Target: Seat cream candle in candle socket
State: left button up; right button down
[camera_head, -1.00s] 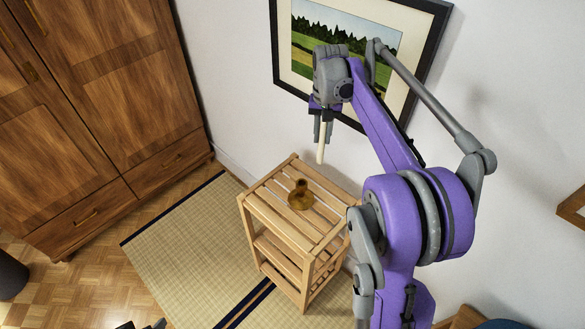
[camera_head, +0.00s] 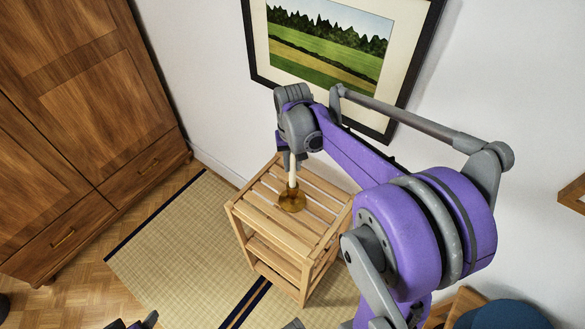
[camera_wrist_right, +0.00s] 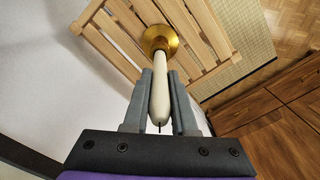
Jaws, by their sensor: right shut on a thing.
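The cream candle (camera_head: 293,179) is upright below my right gripper (camera_head: 290,164), whose jaws are shut on it. In the right wrist view the candle (camera_wrist_right: 161,88) lies between the two grey fingers (camera_wrist_right: 161,100), its dark wick towards the palm. Its far end meets the brass candle socket (camera_wrist_right: 157,36) in the picture. The socket (camera_head: 292,202) stands on the slatted wooden shelf top. I cannot tell whether the candle's end is inside the socket or just above it. A small part of what looks like my left gripper (camera_head: 136,322) shows at the bottom edge; its jaws are unclear.
The slatted wooden shelf (camera_head: 258,218) has a clear top around the socket. A framed picture (camera_head: 325,45) hangs on the wall close behind my right arm. A wooden wardrobe (camera_head: 90,130) stands at the left, and a tatami mat (camera_head: 175,245) covers the floor before the shelf.

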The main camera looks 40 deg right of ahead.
jog(key=shift+f, duration=1)
jog(key=shift+f, duration=0.15)
jog(key=c, duration=0.7)
grip_release()
notch_tip(320, 180, up, 12)
jog(key=shift+f+p, duration=0.1)
jog(key=shift+p, duration=0.2)
jog(key=shift+a+r, duration=0.1)
jog(key=shift+r, duration=0.1)
jog(key=s+a+f+n+t, duration=0.1)
jog(key=s+a+f+n, duration=0.1)
jog(key=s+a+f, duration=0.1)
jog(key=s+a+f+n+t, duration=0.2)
jog(key=s+a+f, duration=0.1)
jog(key=s+a, duration=0.3)
jog(key=s+a+f+n+t, duration=0.1)
jog(key=s+a+f+t, duration=0.1)
jog(key=s+a+f, duration=0.1)
jog(key=shift+s+a+f+n, duration=0.2)
jog(key=shift+s+a, duration=0.2)
jog(key=shift+a, duration=0.2)
jog(key=shift+s+a+f+n, duration=0.1)
jog(key=shift+s+a+n, duration=0.1)
jog(key=shift+s+a, duration=0.3)
